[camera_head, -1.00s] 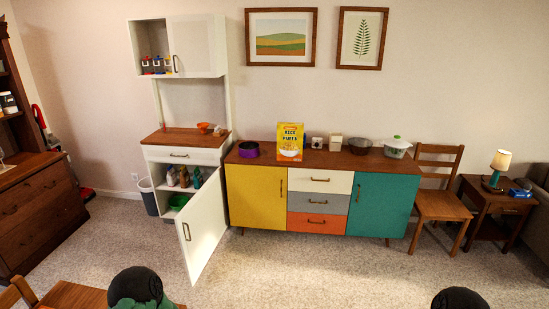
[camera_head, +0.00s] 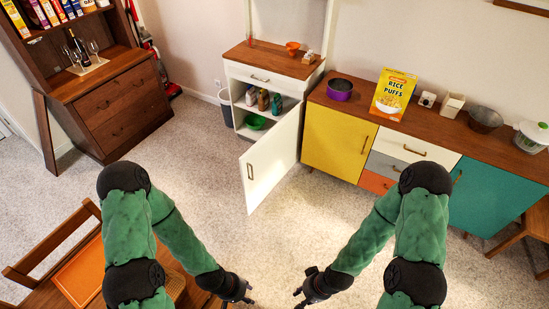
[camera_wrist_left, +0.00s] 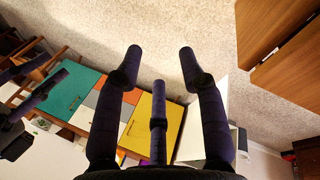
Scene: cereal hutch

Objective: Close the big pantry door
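The big white pantry door (camera_head: 271,160) is the lower door of the white hutch. It stands open in the head view, swung out towards me, with a brass handle (camera_head: 250,171) near its free edge. Behind it the shelves hold several bottles (camera_head: 263,100) and a green bowl (camera_head: 255,121). My left gripper (camera_head: 249,290) is at the bottom middle of the head view, short of the door and apart from it. Its dark fingers (camera_wrist_left: 160,70) are spread and empty in the left wrist view. My right gripper (camera_head: 300,297) is just right of it, fingers apart, empty.
A wooden table (camera_head: 52,288) and chair (camera_head: 50,240) are at lower left, close to my left arm. The colourful sideboard (camera_head: 335,139) stands right of the hutch. A grey bin (camera_head: 225,108) is left of it. Carpet before the door is clear.

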